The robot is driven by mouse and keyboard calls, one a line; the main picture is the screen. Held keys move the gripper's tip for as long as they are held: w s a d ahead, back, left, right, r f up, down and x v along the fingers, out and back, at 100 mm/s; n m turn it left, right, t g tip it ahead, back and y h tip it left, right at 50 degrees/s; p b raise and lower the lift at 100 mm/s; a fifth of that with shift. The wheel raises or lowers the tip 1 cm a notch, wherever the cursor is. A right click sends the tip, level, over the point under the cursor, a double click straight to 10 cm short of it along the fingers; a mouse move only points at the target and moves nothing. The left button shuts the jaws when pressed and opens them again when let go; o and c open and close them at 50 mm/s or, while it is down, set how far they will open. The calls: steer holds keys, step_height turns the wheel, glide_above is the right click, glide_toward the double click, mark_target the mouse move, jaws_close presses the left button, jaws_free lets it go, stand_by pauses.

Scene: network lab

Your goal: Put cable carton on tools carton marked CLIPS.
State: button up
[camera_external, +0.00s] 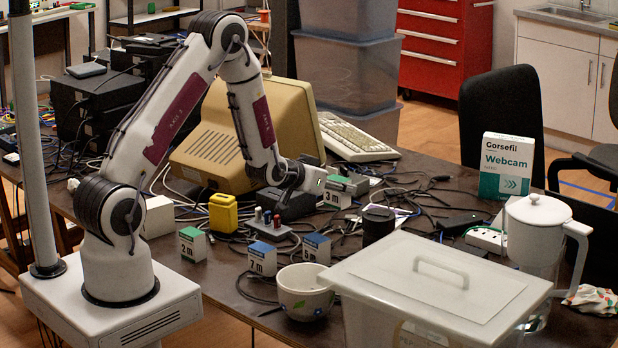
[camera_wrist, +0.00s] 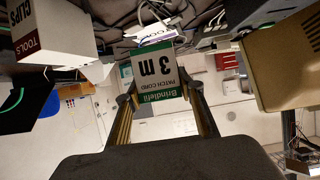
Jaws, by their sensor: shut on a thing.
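My gripper (camera_wrist: 160,92) is shut on a white and green cable carton (camera_wrist: 158,75), labelled "3 m PATCH CORD", with a finger at each side of it. In the external view the held carton (camera_external: 337,198) shows at the tip of my gripper (camera_external: 316,182), over the cable-strewn table; the gap below it is hard to judge. The white tools carton (camera_wrist: 50,35) with a dark red "TOOLS CLIPS" label is upside down at the upper left of the wrist view, apart from the held carton.
Cartons marked 2 m (camera_external: 193,245), 7 m (camera_external: 262,258) and 5 m (camera_external: 316,247) stand nearer the front. A beige monitor (camera_external: 215,140), a cup (camera_external: 304,292), a dark cylinder (camera_external: 378,223) and a lidded bin (camera_external: 430,275) surround the area. Loose cables cover much of the table.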

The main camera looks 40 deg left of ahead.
steer(key=shift+d, duration=0.1)
steer(key=shift+d, duration=0.25)
steer(key=d+r, duration=0.8)
steer(key=d, duration=0.5)
steer(key=shift+r, duration=0.4)
steer(key=shift+d, duration=0.1)
steer(key=shift+f, duration=3.15)
steer(key=shift+f, duration=0.1)
steer(key=shift+f, duration=1.75)
